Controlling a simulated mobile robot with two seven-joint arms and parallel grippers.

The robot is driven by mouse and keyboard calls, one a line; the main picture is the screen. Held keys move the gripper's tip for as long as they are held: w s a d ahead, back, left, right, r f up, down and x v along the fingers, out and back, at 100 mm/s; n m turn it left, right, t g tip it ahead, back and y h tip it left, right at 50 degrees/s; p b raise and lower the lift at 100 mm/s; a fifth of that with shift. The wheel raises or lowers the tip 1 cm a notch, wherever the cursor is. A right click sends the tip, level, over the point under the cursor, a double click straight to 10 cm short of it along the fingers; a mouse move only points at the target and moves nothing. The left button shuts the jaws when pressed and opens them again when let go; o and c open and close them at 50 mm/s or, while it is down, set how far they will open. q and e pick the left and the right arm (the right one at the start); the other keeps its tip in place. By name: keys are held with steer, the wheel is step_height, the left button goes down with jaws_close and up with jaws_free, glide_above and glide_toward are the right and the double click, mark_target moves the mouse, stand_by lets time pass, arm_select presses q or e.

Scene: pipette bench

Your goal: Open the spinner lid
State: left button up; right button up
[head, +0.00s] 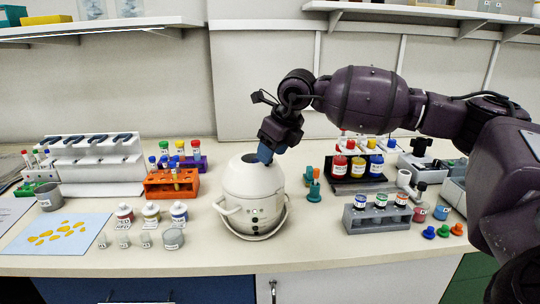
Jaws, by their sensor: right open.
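The spinner (252,208) is a round white machine standing upright near the middle of the bench. Its domed lid (243,178) looks down on the body, with a dark patch on top. A pale curved handle hangs around its lower front. My right gripper (265,154) is open and points down at the top right of the lid, its blue fingertips close to it. I cannot tell whether they touch the lid. My left gripper is not in view.
An orange tube rack (171,188) and small bottles (151,213) stand left of the spinner. Right of it are a dark rack of colored bottles (358,168) and a grey vial rack (376,221). The bench front edge is close below the spinner.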

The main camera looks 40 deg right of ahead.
steer(key=shift+w+f, duration=0.3)
steer(key=shift+f, duration=0.35)
jaws_close()
